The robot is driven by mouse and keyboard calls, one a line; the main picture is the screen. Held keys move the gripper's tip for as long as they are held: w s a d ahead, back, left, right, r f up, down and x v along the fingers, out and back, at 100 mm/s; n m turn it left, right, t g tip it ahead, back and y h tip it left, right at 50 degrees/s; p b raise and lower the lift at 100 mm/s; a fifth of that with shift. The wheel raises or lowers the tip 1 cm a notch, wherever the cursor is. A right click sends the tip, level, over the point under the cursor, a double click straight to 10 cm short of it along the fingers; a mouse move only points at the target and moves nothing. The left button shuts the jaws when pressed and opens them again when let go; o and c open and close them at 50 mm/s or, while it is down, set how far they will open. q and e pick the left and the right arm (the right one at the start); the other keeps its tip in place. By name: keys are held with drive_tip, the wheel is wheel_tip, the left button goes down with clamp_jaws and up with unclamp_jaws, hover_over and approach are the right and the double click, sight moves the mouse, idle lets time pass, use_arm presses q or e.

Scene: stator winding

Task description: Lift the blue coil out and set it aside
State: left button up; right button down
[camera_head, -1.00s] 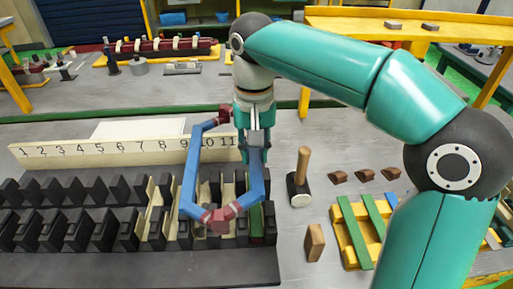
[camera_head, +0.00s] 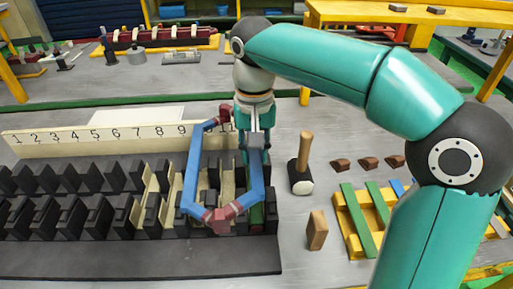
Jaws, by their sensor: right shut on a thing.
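The blue coil (camera_head: 191,172) is a six-sided loop with dark red ends (camera_head: 222,216). It is over the right end of the black slotted stator (camera_head: 140,257), with its near red end above the front row of teeth. I cannot tell how far its sides sit in or above the slots. My right gripper (camera_head: 255,147) reaches down from the far side and is shut on the coil's right side; its fingertips are partly hidden. My left gripper is not in view.
A numbered board (camera_head: 70,143) stands behind the stator. A hammer (camera_head: 301,180), a wooden block (camera_head: 317,230) and several brown wedges (camera_head: 369,163) lie to the right. A yellow rack (camera_head: 350,222) with green strips stands farther right. Bare grey bench lies around the hammer.

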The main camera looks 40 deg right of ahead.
drive_tip(key=shift+f+b, duration=0.95)
drive_tip(key=shift+f, duration=0.5)
